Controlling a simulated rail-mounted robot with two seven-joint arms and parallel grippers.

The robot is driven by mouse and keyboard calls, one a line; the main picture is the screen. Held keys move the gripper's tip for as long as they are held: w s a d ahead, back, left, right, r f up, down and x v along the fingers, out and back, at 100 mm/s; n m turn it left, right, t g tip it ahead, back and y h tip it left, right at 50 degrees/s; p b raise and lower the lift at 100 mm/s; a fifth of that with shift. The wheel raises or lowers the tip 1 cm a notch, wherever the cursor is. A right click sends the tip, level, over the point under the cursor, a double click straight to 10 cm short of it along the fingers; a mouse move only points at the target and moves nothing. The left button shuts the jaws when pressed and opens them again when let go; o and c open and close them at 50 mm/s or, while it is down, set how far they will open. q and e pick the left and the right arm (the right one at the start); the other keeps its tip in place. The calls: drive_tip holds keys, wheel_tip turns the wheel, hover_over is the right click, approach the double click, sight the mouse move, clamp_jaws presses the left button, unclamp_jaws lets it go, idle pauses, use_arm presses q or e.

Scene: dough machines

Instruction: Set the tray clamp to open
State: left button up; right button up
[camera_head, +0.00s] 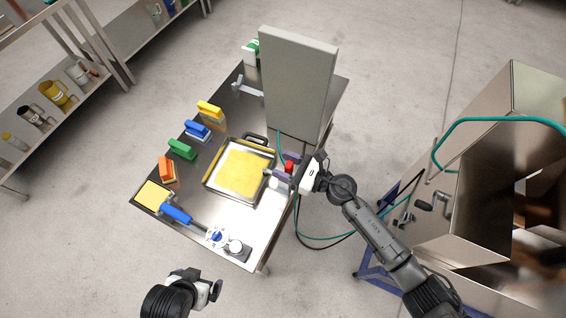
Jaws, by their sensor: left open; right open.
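A tray (209,187) with a yellow sheet of dough (243,172) lies on the metal table. At the tray's right edge is a small red part (289,166), which looks like the tray clamp's handle. My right gripper (285,168) reaches in from the right and is open, with its fingers on either side of the red part. I cannot tell whether they touch it. The gripper hides most of the clamp, so its setting cannot be read. My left gripper (217,291) is open and empty, off the table's near edge.
A tall grey panel (298,85) stands behind the tray. Coloured brushes, such as a green one (181,149), line the left side. A blue-handled tool (176,213) and a dial unit (216,237) lie in front. A metal machine (485,160) with green hose stands at right.

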drive_tip(key=shift+w+a, duration=0.1)
drive_tip(key=shift+a, duration=0.2)
clamp_jaws()
idle(0.5)
